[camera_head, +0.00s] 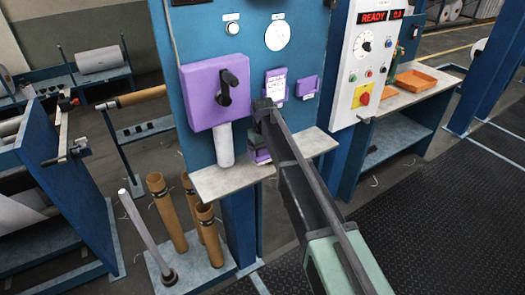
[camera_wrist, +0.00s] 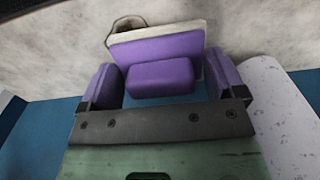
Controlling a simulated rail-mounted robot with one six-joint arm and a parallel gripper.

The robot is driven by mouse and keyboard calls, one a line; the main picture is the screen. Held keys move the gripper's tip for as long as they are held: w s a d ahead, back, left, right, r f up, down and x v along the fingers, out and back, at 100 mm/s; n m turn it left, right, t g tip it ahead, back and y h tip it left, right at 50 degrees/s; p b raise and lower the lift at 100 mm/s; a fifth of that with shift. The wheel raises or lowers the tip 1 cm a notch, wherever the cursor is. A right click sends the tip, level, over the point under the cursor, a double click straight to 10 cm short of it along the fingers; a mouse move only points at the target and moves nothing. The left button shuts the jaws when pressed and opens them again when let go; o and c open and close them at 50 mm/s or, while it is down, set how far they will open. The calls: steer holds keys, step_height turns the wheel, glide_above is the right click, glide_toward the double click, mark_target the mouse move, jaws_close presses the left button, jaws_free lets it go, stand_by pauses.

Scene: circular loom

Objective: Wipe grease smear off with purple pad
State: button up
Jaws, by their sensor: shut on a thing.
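My gripper (camera_wrist: 163,78) is shut on the purple pad (camera_wrist: 158,48), with its purple fingers on either side of the pad's raised block. The pad has a pale layer along its far edge. In the head view, my gripper (camera_head: 260,143) holds the pad (camera_head: 262,156) low over the pale shelf (camera_head: 218,183) of the blue panel. In the wrist view, a brownish patch with a dark edge (camera_wrist: 124,24), possibly the grease smear, shows beyond the pad's upper left. The pad hides part of it. I cannot tell whether the pad touches the shelf.
A purple box with a black handle (camera_head: 207,108) is on the panel, with a white cylinder (camera_head: 225,147) below it. Purple holders (camera_head: 306,88) are to the right. Brown tubes (camera_head: 168,213) stand at lower left. A control panel (camera_head: 362,70) is at right.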

steer(key=shift+a+r+p, duration=0.1)
steer(key=shift+r+p, duration=2.1)
steer(key=shift+r, duration=0.4)
